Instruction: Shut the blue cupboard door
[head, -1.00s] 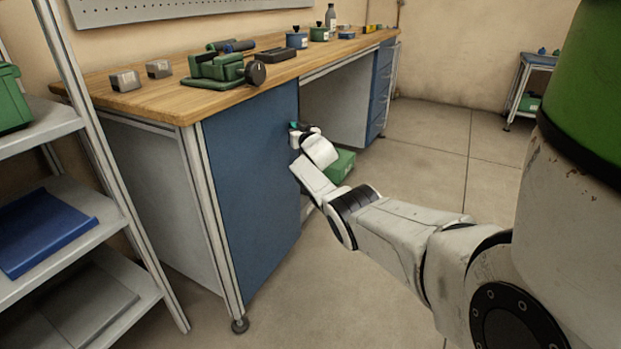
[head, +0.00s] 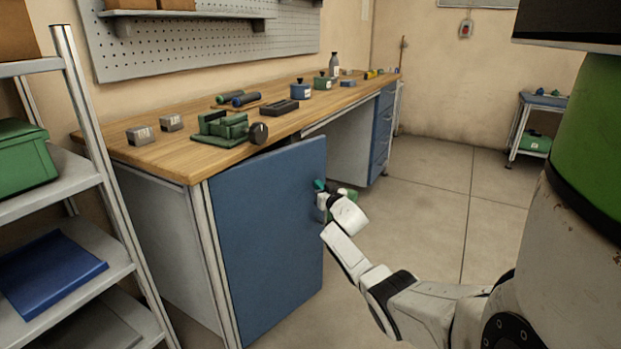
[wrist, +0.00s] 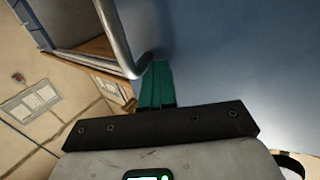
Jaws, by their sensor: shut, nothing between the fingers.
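The blue cupboard door (head: 265,235) stands ajar under the left end of the workbench, hinged at its left side. Its free right edge stands out from the bench front, and a dark gap shows above its top. My gripper (head: 319,186) is at that right edge, around mid-to-upper height. In the wrist view the teal fingers (wrist: 157,84) are shut and empty, beside a curved grey metal bar (wrist: 116,42) that looks like the door handle. The blue door face (wrist: 235,55) fills the right of that view. I cannot tell whether the fingertips touch door or bar.
The wooden workbench (head: 175,160) carries a green vise (head: 222,130), metal blocks and pots. A grey shelf rack (head: 100,165) with a green box (head: 22,160) stands at the left. Open floor (head: 425,215) lies to the right of the door.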

